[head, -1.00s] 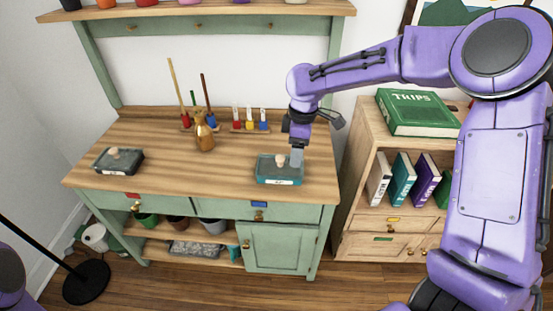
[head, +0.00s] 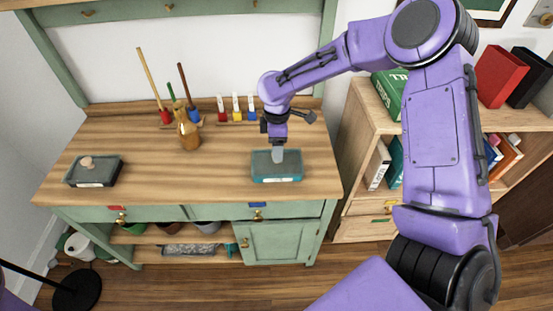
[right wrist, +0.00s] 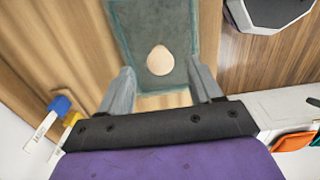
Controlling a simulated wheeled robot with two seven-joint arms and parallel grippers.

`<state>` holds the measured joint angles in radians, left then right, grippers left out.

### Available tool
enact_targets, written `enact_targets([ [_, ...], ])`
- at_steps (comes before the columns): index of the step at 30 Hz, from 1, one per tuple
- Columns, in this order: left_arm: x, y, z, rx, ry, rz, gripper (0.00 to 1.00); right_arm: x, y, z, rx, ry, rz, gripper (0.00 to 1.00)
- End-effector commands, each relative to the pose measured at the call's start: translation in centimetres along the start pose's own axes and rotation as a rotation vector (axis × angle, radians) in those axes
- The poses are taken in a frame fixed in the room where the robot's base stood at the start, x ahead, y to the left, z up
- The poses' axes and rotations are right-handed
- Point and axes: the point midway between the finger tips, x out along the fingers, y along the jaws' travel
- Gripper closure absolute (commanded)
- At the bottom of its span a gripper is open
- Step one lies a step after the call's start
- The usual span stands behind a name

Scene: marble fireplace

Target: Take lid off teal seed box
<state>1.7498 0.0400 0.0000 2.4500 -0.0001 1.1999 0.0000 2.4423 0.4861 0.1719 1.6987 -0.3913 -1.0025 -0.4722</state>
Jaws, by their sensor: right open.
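The teal seed box (head: 290,175) stands on the wooden top of the green bench, right of the middle, with a pale label on its front. Its grey-green lid (right wrist: 148,22) is on it and carries a round, pale wooden knob (right wrist: 159,61), seen in the right wrist view. My right gripper (head: 278,156) points down over the box and hides the knob in the head view. In the right wrist view its jaws (right wrist: 162,78) are open, one finger on each side of the knob, with gaps between. My left gripper is out of view.
A dark lidded box (head: 92,171) with a similar knob sits at the bench's left. A brass bottle (head: 188,133) and several upright tools stand behind. A wooden bookcase (head: 362,110) stands to the right. The bench top (head: 200,172) between the two boxes is clear.

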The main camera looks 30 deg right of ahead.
Motion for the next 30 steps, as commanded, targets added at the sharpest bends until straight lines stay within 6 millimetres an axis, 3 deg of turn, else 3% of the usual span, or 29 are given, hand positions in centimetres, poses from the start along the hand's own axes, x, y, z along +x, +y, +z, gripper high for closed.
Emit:
enact_targets([
  [4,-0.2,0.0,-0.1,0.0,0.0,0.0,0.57,1.9,0.0,0.0,0.001,0.001,0.001,0.36],
  [11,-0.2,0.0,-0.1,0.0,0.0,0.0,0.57,2.2,0.0,0.0,0.0,0.001,0.002,0.36],
  [15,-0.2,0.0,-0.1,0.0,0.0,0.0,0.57,2.1,0.0,0.0,0.0,0.001,0.002,0.81],
  [17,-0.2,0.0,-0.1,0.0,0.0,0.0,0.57,2.1,0.0,0.0,0.0,0.001,0.002,0.96],
  [26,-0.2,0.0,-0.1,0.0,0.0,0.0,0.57,1.9,0.1,0.0,0.0,0.001,0.003,0.97],
  [30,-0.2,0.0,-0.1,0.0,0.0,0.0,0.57,0.6,0.1,-0.1,0.0,0.002,0.004,0.97],
])
